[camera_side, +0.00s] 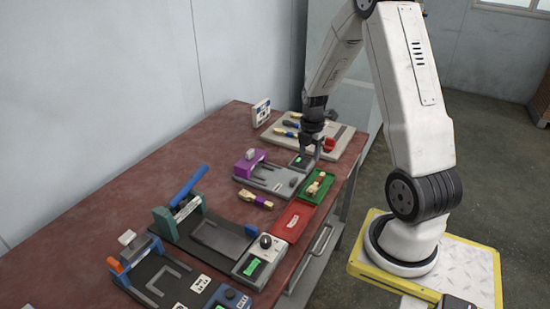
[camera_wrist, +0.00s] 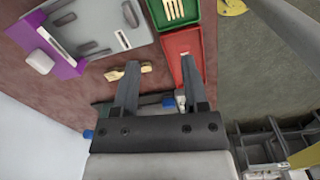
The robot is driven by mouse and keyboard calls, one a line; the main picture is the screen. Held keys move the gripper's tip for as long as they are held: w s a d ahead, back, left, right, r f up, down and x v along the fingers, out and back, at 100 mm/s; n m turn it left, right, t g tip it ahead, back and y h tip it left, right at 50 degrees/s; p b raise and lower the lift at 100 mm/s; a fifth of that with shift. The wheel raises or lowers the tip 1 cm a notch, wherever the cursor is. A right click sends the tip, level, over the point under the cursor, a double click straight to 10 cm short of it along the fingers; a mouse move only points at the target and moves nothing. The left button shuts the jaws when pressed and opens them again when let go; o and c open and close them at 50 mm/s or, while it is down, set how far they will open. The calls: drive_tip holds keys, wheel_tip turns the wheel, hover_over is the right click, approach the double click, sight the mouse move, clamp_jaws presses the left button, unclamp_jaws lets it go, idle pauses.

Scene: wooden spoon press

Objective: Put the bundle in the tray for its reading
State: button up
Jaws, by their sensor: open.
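A small bundle (camera_side: 257,199) of pale wooden pieces with a dark band lies loose on the red-brown table. It also shows in the wrist view (camera_wrist: 125,72), up and left between my fingers' reach. My gripper (camera_side: 314,152) is above the far part of the table, apart from the bundle. In the wrist view its two fingers (camera_wrist: 160,82) are spread and empty.
A purple press (camera_side: 249,163) stands behind the bundle, a blue-handled press (camera_side: 187,190) in front. A box with a green display (camera_side: 252,267) is beside the red tray. A board with several tools (camera_side: 345,135) is at the back. Bare table lies left of the bundle.

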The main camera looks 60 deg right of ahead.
drive_tip(key=s+a+r+m+t, duration=0.1)
drive_tip(key=a+r+m, duration=0.2)
drive_tip(key=a+m, duration=0.5)
drive_tip(key=s+a+r+m+t, duration=0.1)
drive_tip(key=a+r+m, duration=0.2)
drive_tip(key=a+m, duration=0.5)
drive_tip(key=shift+a, duration=5.5)
